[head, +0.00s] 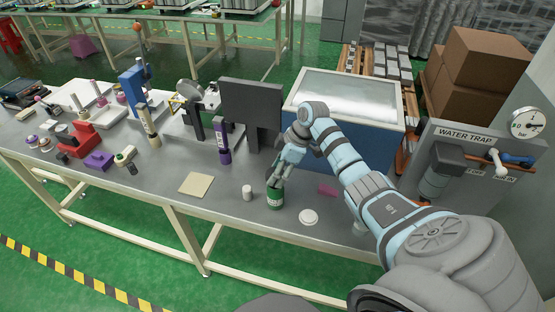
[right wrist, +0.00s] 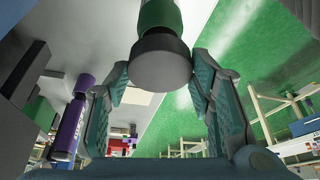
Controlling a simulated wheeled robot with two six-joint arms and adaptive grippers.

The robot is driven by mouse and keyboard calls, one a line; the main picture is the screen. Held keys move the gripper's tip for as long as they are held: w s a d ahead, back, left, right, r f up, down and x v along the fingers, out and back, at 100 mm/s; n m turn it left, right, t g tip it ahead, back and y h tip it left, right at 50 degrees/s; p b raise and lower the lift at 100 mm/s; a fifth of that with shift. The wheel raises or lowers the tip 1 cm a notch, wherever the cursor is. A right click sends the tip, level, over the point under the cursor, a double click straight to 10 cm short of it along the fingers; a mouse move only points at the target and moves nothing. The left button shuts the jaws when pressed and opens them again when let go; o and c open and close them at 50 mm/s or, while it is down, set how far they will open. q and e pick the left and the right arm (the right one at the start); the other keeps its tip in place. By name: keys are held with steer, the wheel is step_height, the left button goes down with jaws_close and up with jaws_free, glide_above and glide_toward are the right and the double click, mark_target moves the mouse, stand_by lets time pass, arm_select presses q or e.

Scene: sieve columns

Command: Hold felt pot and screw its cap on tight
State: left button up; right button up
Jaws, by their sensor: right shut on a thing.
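The felt pot (head: 274,200) is a small green cylinder with a pale label, standing upright near the front edge of the steel table. My right gripper (head: 275,178) comes down on its top from above. In the right wrist view, the dark grey round cap (right wrist: 160,68) sits on the end of the green pot (right wrist: 160,14), in line with it. The fingers of my right gripper lie on both sides of the cap and are shut on it. How tight the thread is cannot be seen. My left gripper is not in view.
A white disc (head: 308,217) lies right of the pot, and a small white cylinder (head: 247,192) stands left of it. A beige square (head: 196,184) lies further left. A purple tube (head: 224,146) and a dark panel (head: 249,113) stand behind. A blue bin (head: 348,97) stands at the back.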

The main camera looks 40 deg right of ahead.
steer(key=shift+f+b, duration=0.95)
steer(key=shift+f, duration=0.9)
stand_by(0.6)
steer(key=o, duration=0.9)
step_height(320, 180, up, 6)
steer(key=p, duration=0.6)
steer(key=shift+r, duration=0.1)
stand_by(0.3)
